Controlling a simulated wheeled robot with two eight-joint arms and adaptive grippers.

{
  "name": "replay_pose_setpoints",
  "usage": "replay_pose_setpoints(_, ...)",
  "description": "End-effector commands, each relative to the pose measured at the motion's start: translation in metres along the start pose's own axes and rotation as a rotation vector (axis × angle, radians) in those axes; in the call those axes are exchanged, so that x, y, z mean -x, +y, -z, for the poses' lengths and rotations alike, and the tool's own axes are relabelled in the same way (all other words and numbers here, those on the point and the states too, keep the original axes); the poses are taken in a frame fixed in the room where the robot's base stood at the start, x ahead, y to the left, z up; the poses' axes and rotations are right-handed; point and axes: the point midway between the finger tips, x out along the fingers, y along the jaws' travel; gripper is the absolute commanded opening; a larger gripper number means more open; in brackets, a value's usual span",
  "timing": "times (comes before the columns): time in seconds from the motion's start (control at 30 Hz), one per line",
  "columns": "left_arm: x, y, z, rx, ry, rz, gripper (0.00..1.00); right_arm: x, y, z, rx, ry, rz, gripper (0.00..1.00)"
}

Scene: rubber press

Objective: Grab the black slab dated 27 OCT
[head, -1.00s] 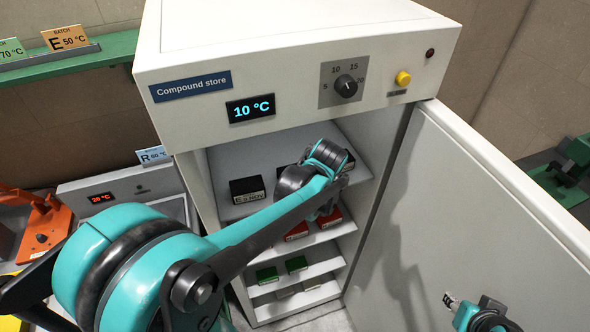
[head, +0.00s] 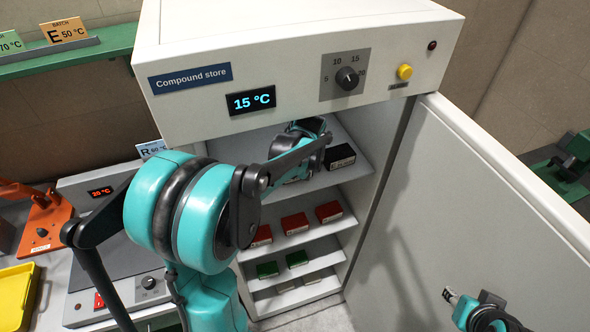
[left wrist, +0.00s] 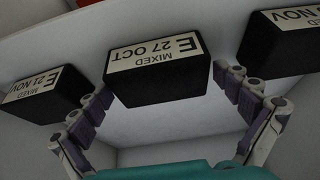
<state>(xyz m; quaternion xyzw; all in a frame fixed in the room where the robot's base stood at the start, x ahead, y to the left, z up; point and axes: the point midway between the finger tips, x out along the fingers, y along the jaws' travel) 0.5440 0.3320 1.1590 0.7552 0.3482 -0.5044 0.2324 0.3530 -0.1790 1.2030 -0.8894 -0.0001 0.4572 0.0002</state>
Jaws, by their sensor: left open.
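The black slab dated 27 OCT (left wrist: 155,78) is in the middle of the left wrist view, its white label reading upside down. My left gripper (left wrist: 164,84) is open, with one finger on each side of this slab. I see no clear closing contact. Two other black slabs flank it, one on the left (left wrist: 42,98) and one on the right (left wrist: 285,42), both with NOV labels. In the head view my left arm reaches into the top shelf and hides most of that slab row. My right gripper (head: 462,300) is near the door at lower right; its jaws are unclear.
The compound store (head: 300,60) has its door (head: 500,200) open to the right. A black slab (head: 340,157) shows at the right of the top shelf. Red slabs (head: 295,223) and green slabs (head: 297,258) lie on lower shelves. Its display (head: 251,101) reads 15 °C.

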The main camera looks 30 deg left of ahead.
Motion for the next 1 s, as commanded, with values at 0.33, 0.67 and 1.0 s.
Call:
replay_pose_setpoints(0.33, 0.001, 0.000, 0.000, 0.000, 0.000, 0.000, 0.44, 0.000, 0.000, 0.000, 0.000, 0.000, 0.000, 0.38)
replay_pose_setpoints(0.67, 0.006, 0.000, 0.002, 0.001, 0.000, 0.000, 0.44, 0.001, 0.000, 0.001, 0.000, 0.000, 0.000, 0.38)
replay_pose_setpoints(1.0, 0.035, 0.001, -0.043, -0.004, 0.001, -0.002, 0.44, 0.002, 0.000, 0.002, 0.000, 0.000, 0.000, 0.38)
